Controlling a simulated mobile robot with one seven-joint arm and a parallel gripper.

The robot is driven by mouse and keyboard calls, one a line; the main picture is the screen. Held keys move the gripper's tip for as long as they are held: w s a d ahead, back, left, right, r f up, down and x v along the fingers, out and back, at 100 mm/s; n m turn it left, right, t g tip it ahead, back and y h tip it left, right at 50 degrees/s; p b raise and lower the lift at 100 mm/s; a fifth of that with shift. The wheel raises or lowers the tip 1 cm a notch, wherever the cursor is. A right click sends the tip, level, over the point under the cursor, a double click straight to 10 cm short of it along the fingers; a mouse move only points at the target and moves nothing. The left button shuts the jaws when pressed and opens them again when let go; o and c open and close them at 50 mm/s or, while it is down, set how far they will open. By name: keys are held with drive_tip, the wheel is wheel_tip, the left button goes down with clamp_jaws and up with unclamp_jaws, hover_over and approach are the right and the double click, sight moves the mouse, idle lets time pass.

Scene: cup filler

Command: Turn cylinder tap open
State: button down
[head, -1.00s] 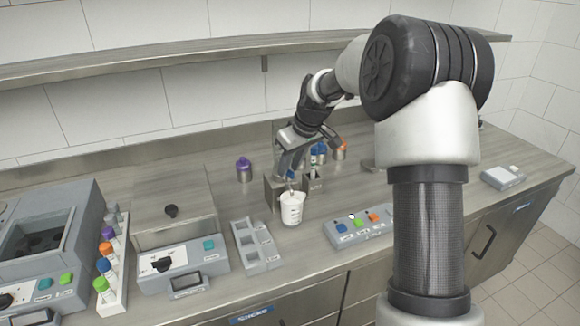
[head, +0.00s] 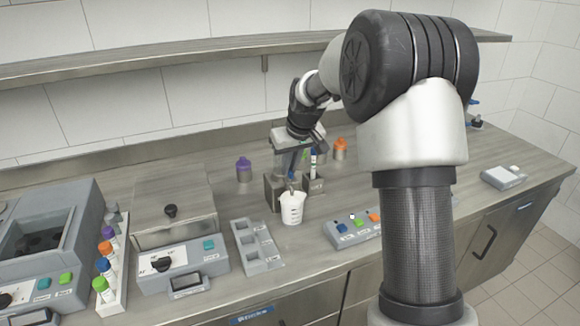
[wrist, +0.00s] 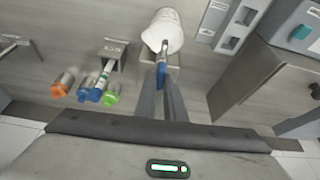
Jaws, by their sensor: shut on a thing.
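The white cup (head: 292,209) stands in front of the grey cylinder filler (head: 273,192) on the counter; the cup also shows at the top of the wrist view (wrist: 163,32). In the wrist view, the metal tap (wrist: 163,50) reaches over the cup, with a blue handle (wrist: 161,73) at its near end. My gripper (wrist: 160,84) has its narrow fingers close together at the blue handle, shut on it. In the head view, my gripper (head: 291,178) points down behind the cup, and the handle is hard to make out there.
A grey holder (wrist: 115,53) with a marker stands beside the tap; orange, blue and green-capped bottles (wrist: 62,84) are close by. A purple-capped bottle (head: 244,170) stands left of the filler. A button panel (head: 352,228) and an empty grey rack (head: 256,247) flank the cup.

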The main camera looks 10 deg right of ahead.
idle(0.3)
drive_tip(key=c, duration=1.8)
unclamp_jaws()
drive_tip(key=shift+c, duration=0.2)
drive_tip(key=p+v, duration=0.1)
drive_tip(key=v, duration=1.6)
drive_tip(key=shift+a+r, duration=0.15)
drive_tip(key=shift+r, duration=0.1)
